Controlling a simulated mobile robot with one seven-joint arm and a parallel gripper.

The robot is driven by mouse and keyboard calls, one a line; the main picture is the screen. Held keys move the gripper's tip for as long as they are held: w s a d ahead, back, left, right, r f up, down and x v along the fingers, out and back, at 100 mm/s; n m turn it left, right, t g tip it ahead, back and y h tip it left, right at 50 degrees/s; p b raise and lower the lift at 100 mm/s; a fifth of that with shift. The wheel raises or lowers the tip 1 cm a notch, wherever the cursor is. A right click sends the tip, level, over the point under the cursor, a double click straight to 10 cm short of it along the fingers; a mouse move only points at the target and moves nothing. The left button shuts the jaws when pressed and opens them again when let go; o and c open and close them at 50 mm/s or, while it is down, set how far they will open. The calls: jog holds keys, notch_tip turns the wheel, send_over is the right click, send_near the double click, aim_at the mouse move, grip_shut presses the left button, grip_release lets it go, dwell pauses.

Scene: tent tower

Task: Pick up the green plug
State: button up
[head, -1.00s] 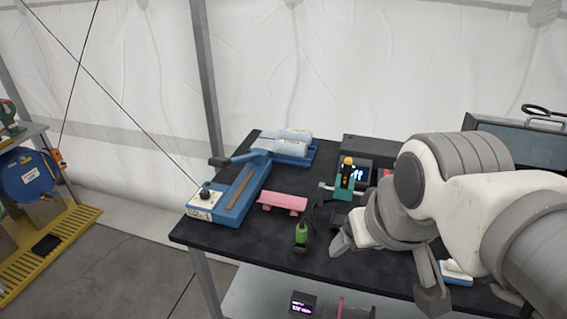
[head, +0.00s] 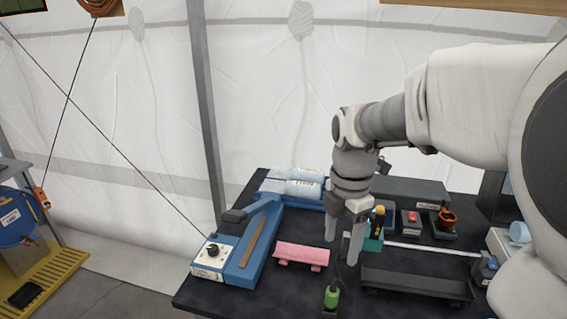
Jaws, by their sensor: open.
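The green plug (head: 332,297) stands near the front edge of the dark table (head: 215,296), in the lower middle of the head view. A dark cable rises from its top. My gripper (head: 342,253) is open and points down, above and behind the plug in the picture. Its two fingers are apart, with nothing seen between them. I cannot tell how high the fingertips are above the table.
A pink block (head: 302,254) lies left of the gripper. A blue device with a knob (head: 240,250) is at the left. A teal holder (head: 374,240) with a yellow-topped item stands close to the right finger. A dark tray (head: 415,285) lies to the right.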

aim_at(333, 290)
jog(key=shift+n, duration=0.4)
notch_tip(333, 290, down, 18)
jog(key=shift+r+b, duration=0.1)
jog(key=shift+b, duration=1.15)
jog(key=shift+w, duration=0.1)
grip_shut()
